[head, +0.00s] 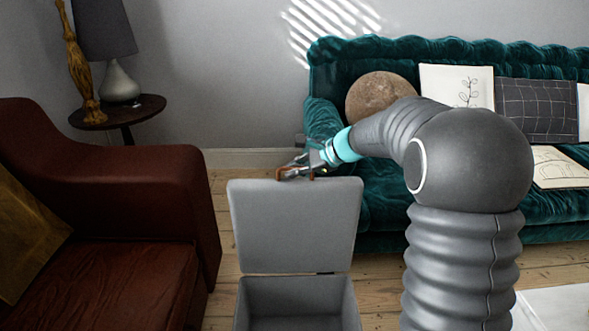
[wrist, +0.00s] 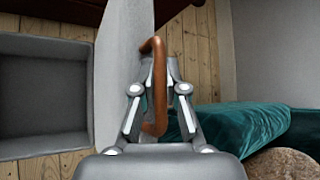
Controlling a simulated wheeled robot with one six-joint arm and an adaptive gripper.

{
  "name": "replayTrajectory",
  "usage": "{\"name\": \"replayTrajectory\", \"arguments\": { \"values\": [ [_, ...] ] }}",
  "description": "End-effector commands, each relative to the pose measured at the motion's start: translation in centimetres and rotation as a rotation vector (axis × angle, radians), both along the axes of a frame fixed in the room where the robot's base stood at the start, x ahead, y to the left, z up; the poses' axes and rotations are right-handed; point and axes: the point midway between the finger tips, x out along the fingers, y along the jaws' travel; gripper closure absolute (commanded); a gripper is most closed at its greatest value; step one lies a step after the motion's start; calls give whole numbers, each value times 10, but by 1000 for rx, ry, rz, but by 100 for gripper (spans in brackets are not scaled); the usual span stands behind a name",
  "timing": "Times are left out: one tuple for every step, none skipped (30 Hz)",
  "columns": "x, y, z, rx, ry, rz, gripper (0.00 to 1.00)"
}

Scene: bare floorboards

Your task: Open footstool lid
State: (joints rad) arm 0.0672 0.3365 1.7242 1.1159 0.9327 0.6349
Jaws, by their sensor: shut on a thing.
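The grey footstool (head: 292,308) stands on the floorboards in the lower middle of the head view, with its empty inside showing. Its grey lid (head: 292,226) is raised, standing about upright at the far side. In the wrist view the lid (wrist: 113,75) is seen nearly edge-on, with the open box (wrist: 45,97) to its left. A brown curved handle (wrist: 156,85) is fixed to the lid. My gripper (head: 294,171) is at the lid's top edge, and its fingers (wrist: 158,90) are shut on the handle.
A dark red armchair (head: 115,220) stands close on the left. A green velvet sofa (head: 375,215) with cushions is behind on the right. A small round table (head: 118,112) with a lamp stands at the back left. Bare floor (head: 222,215) shows between armchair and footstool.

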Motion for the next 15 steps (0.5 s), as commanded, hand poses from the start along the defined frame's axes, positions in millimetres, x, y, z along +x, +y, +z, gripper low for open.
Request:
{"name": "replayTrajectory", "arguments": {
  "values": [
    [0, 2, 1, 3, 1, 3, 100],
    [0, 1, 1, 3, 2, 3, 100],
    [0, 1, 1, 3, 2, 3, 100],
    [0, 1, 1, 3, 2, 3, 100],
    [0, 1, 1, 3, 2, 3, 100],
    [0, 1, 1, 2, 2, 2, 100],
    [0, 0, 1, 2, 2, 2, 100],
    [0, 0, 1, 2, 2, 2, 100],
    [0, 0, 1, 3, 1, 2, 100],
    [0, 0, 1, 3, 1, 2, 100],
    [0, 0, 1, 3, 1, 2, 86],
    [0, 0, 1, 3, 1, 2, 76],
    [0, 0, 1, 3, 1, 2, 69],
    [0, 0, 1, 2, 1, 1, 63],
    [0, 0, 1, 2, 1, 1, 63]
  ]
}}
